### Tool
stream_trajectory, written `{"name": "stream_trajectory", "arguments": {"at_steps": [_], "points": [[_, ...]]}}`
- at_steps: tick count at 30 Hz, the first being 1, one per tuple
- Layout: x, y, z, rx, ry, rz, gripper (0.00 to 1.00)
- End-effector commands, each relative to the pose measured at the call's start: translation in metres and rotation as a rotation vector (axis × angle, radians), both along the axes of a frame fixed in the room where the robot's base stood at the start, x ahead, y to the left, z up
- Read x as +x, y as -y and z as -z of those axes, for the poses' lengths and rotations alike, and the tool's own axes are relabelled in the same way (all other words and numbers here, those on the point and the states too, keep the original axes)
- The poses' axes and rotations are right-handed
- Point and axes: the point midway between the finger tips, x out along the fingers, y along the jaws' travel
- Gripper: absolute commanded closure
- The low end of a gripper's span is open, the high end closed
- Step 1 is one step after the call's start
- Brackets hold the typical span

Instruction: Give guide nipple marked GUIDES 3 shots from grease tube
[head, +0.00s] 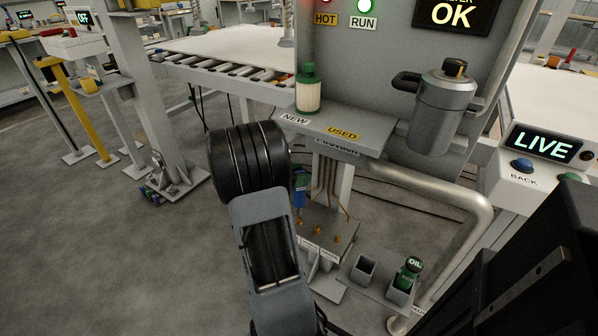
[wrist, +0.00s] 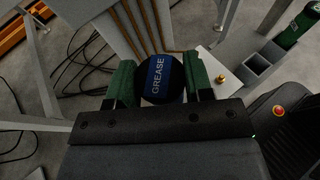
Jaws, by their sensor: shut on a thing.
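My gripper (wrist: 160,84) is shut on the grease tube (wrist: 162,74), a dark round-ended tube with a blue band reading GREASE, between its two green fingers. In the head view the blue tube (head: 299,197) shows just beyond my arm, over the left part of the nipple plate (head: 318,252). Several small brass nipples sit on that plate, including a right-hand one (head: 337,240). Their labels are too small to read, so I cannot tell which is GUIDES. One brass nipple (wrist: 220,79) shows right of the fingers in the wrist view. The tube's tip is hidden.
Right of the plate stand an empty square holder (head: 363,268) and a green OIL bottle (head: 408,272) in another holder. Above is a shelf (head: 352,128) marked NEW and USED with a green-capped filter (head: 308,90). A thick pipe (head: 455,192) curves at right.

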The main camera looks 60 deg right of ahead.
Motion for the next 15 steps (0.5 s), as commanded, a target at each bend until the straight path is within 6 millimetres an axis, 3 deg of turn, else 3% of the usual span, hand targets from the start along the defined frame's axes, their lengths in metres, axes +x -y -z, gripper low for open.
{"name": "stream_trajectory", "arguments": {"at_steps": [4,15], "points": [[0.0002,0.0001,0.0094,-0.001,0.0,-0.001,1.0],[0.0001,0.0002,0.0099,-0.001,0.0,-0.001,1.0]]}}
